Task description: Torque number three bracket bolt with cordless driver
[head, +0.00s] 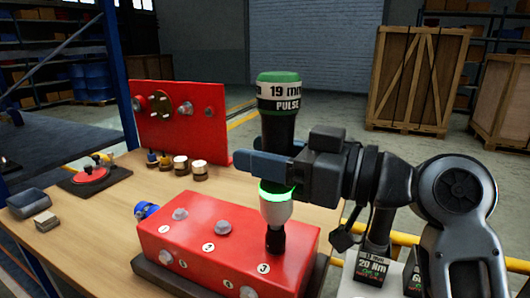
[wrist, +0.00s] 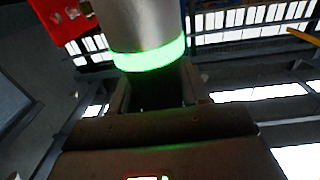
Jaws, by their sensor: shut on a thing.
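The cordless driver (head: 277,125) stands upright with its socket end down. It has a green cap, a white band reading "19 mm PULSE" and a glowing green ring, which also shows on the driver in the wrist view (wrist: 148,55). My gripper (head: 268,166) is shut on the driver's dark middle. The dark socket (head: 275,241) is over the number three position of the red bracket block (head: 200,246), just behind the "3" label (head: 263,268). The socket hides any bolt head there, so I cannot tell how it is seated. Bolt heads show at other positions (head: 223,227).
The wooden table (head: 110,222) carries an upright red plate (head: 190,115) behind the block, several small sockets (head: 180,164) and a red disc on a dark pad (head: 92,175). At right, a second tool marked "20 Nm" (head: 372,268) stands beside my arm. Crates (head: 415,78) stand behind.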

